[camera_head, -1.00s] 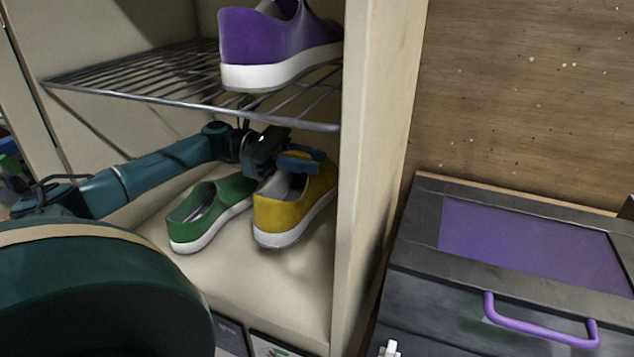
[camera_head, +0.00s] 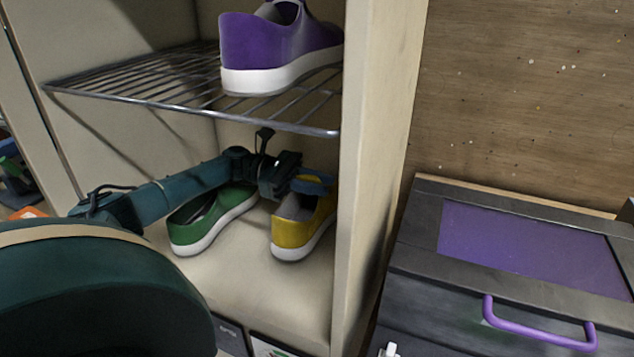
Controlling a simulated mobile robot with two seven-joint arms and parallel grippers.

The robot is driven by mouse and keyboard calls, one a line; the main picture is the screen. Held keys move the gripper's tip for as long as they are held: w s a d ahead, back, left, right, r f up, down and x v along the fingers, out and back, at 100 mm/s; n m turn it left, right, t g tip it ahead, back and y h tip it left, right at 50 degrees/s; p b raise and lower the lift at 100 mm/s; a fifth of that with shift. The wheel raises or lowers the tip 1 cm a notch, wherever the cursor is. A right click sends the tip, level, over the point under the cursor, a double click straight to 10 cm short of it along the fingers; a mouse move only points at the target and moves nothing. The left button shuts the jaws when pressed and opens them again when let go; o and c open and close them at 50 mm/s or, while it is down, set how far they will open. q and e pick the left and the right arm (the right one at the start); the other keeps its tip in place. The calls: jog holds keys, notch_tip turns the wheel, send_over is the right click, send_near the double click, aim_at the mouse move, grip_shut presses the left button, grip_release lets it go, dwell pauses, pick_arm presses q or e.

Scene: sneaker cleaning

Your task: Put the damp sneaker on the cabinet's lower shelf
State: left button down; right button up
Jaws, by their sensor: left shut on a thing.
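A yellow sneaker (camera_head: 292,234) with a white sole is at the right of the cabinet's lower shelf (camera_head: 262,285), close to the right side wall. My left gripper (camera_head: 308,186) is shut on the yellow sneaker at its upper part. Whether the sole rests fully on the shelf I cannot tell. A green sneaker (camera_head: 207,222) stands on the same shelf to the left, apart from the yellow one and partly behind my left arm. Which sneaker is damp does not show. My right gripper is not in view.
A wire rack (camera_head: 150,92) above my left arm holds a purple sneaker (camera_head: 270,52). The cabinet's right wall (camera_head: 372,150) bounds the shelf. A dark box (camera_head: 420,255) with a purple lid panel and handle stands to the right. The shelf's front is clear.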

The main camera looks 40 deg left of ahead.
pick_arm(q)
jog(key=shift+w, duration=0.1)
jog(key=shift+f, duration=0.55)
jog(key=c, duration=1.2)
grip_release()
